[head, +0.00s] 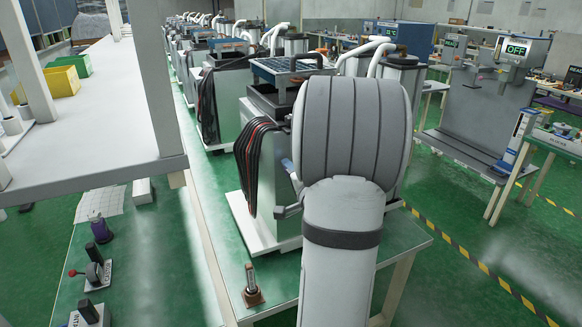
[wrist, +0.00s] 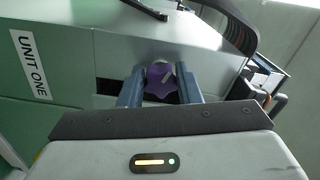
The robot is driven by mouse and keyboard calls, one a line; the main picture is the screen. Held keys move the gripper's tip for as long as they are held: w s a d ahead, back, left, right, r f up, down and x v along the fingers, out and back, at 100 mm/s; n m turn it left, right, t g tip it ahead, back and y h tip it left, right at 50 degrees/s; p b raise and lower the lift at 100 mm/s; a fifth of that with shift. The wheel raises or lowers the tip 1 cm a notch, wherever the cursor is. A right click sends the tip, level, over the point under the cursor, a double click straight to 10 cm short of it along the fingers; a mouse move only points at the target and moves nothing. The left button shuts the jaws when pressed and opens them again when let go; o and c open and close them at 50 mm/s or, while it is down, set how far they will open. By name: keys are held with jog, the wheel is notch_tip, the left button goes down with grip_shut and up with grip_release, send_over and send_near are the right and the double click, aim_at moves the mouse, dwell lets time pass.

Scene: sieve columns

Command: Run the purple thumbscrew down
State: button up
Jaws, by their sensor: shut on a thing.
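The purple thumbscrew (wrist: 161,84) shows in the wrist view as a lobed knob against the green-grey side of the box labelled UNIT ONE (wrist: 65,75). My gripper (wrist: 160,76) is shut on it, with one blue-grey finger on each side of the knob. The screw's shank and whatever it threads into are hidden, so I cannot tell how deep it sits. In the head view my grey arm covers the gripper and the thumbscrew.
In the head view, a row of similar units (head: 205,70) with hoses runs back along the green bench (head: 215,205). Black and red cables (head: 250,165) hang beside my arm. A small upright item (head: 252,288) stands at the bench's front. A white shelf (head: 95,120) is at left.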

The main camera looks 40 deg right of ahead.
jog(key=m+p, duration=0.5)
jog(key=m, duration=0.6)
jog(key=shift+r+m+p, duration=0.15)
jog(key=shift+m+p, duration=0.15)
jog(key=shift+p, duration=0.05)
dwell(0.4)
jog(key=o, duration=0.7)
jog(key=shift+s, duration=0.1)
jog(key=b+v, duration=0.2)
jog(key=v, duration=0.5)
jog(key=shift+s, duration=0.35)
